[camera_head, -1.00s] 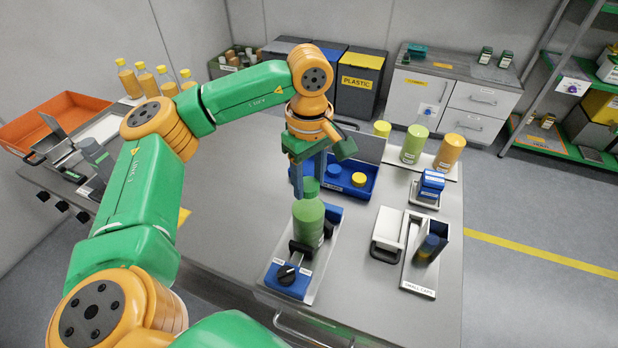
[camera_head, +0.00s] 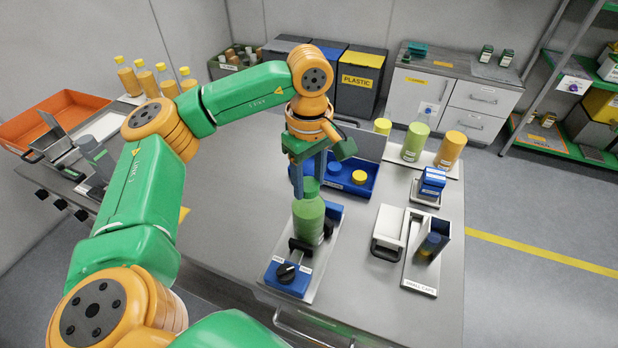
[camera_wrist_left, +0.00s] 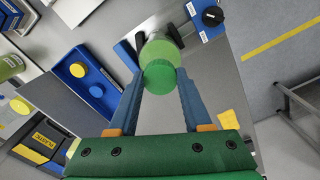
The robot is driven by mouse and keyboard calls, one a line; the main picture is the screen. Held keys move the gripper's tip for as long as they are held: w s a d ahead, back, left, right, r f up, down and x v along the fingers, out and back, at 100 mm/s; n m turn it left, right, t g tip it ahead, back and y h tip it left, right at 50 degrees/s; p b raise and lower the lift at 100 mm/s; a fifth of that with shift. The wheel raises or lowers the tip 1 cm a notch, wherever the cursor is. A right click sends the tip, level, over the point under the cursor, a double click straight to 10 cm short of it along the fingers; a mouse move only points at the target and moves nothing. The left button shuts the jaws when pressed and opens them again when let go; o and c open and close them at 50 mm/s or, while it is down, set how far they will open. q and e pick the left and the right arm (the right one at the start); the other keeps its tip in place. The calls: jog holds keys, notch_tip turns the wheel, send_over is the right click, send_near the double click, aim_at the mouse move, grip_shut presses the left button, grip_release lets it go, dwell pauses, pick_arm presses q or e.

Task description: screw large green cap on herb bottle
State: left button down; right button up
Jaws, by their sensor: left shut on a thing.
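The herb bottle (camera_head: 308,222) is green and stands upright in the black jaws of a blue clamp fixture (camera_head: 289,277) on the table. The large green cap (camera_head: 310,186) sits at the bottle's mouth; whether its thread is engaged cannot be seen. My left gripper (camera_head: 308,182) points down and is shut on the cap. In the left wrist view the cap (camera_wrist_left: 160,76) is between the two blue fingertips, with the bottle (camera_wrist_left: 162,50) right beyond it, partly hidden by the cap. My right gripper is not in view.
Behind the clamp is a blue tray (camera_head: 350,186) with a yellow cap (camera_head: 359,176) and other caps. A small caps holder (camera_head: 425,262) and a white-topped block (camera_head: 389,229) stand to the right. Green and orange bottles (camera_head: 450,150) stand at the back right.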

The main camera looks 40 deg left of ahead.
pick_arm(q)
jog(key=shift+f, duration=0.1)
jog(key=m, duration=0.2)
jog(key=shift+m, duration=0.3)
jog(key=m, duration=0.4)
jog(key=shift+m, duration=0.4)
jog(key=m, duration=0.7)
jog(key=shift+c, duration=1.3)
grip_release()
